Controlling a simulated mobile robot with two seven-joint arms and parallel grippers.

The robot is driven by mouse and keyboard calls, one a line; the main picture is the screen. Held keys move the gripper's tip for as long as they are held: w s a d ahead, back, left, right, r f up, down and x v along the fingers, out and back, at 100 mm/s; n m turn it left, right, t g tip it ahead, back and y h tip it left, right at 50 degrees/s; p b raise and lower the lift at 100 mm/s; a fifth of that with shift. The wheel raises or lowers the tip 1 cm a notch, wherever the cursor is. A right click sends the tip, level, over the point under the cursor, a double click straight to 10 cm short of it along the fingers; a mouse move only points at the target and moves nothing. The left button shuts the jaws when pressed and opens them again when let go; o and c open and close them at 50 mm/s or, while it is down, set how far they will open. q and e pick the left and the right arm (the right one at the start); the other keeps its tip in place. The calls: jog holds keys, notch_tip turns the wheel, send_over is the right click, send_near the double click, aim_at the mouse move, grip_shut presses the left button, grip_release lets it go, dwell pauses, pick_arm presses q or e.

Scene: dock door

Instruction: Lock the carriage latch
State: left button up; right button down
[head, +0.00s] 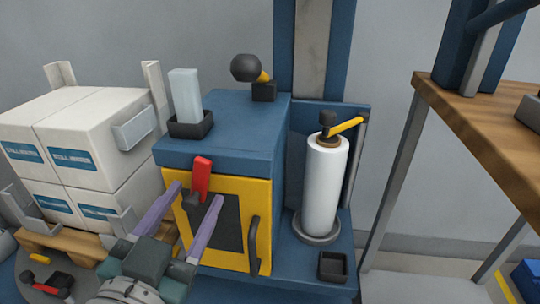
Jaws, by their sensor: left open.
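A blue cabinet (228,133) has a yellow-framed door (230,259) with a dark panel and a dark bar handle (253,243). A red lever (202,176) stands upright and slightly tilted on a dark mount at the door's upper left. My left gripper (199,191) is open, its two purple fingers pointing at the door, one on each side of the red lever in the picture; I cannot tell whether they touch it. A white film roll (323,188) stands upright on the carriage, with a yellow lever (346,127) at its top pointing right. Which lever is the carriage latch is unclear. My right gripper is not visible.
White boxes (92,125) are stacked on a wooden pallet (62,240) at the left. A black ball-topped lever (246,68) and a black holder (190,124) sit on the cabinet. A wooden-topped table (490,140) stands at the right. A small black tray (333,266) is below the roll.

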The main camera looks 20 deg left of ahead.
pick_arm(q)
grip_shut()
dwell(0.5)
